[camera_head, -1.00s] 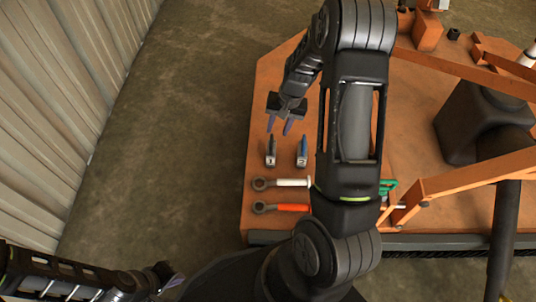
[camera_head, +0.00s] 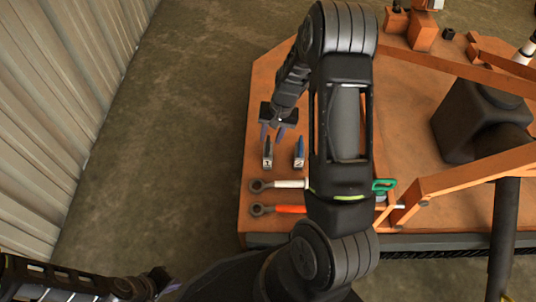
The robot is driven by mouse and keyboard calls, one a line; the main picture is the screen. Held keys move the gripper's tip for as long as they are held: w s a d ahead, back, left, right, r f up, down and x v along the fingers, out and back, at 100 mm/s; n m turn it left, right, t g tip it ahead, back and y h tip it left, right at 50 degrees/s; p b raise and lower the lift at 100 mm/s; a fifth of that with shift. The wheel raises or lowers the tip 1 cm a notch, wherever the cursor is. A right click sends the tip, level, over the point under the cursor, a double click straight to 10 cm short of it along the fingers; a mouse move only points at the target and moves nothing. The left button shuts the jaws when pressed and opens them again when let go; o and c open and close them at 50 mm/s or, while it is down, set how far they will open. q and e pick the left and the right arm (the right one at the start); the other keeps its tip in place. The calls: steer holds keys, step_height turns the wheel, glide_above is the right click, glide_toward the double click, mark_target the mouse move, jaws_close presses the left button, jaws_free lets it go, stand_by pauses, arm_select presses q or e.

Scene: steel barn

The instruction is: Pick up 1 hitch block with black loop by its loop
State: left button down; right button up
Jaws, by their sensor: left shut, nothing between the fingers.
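Two small silver-grey blocks stand side by side on the orange deck. The left one (camera_head: 267,157) has a dark upper part that looks like the black loop; the right one (camera_head: 299,158) has a blue upper part. My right gripper (camera_head: 272,136) points down with its fingers apart, over the upper end of the left block. Whether the loop lies between the fingers or they touch it, I cannot tell. My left gripper (camera_head: 169,284) is low at the left, off the deck, shut and empty.
On the orange deck (camera_head: 262,95), a ringed bar with a white grip (camera_head: 290,184) and one with an orange grip (camera_head: 290,209) lie in front of the blocks. A green-handled item (camera_head: 383,185) and orange beams (camera_head: 470,180) are at the right. Bare floor lies left.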

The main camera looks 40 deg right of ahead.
mark_target(268, 140)
steer(key=f, duration=0.2)
steer(key=f+b, duration=0.1)
steer(key=shift+w+a+f, duration=0.35)
steer(key=shift+w, duration=0.05)
steer(key=shift+c, duration=0.4)
jaws_close()
stand_by(1.0)
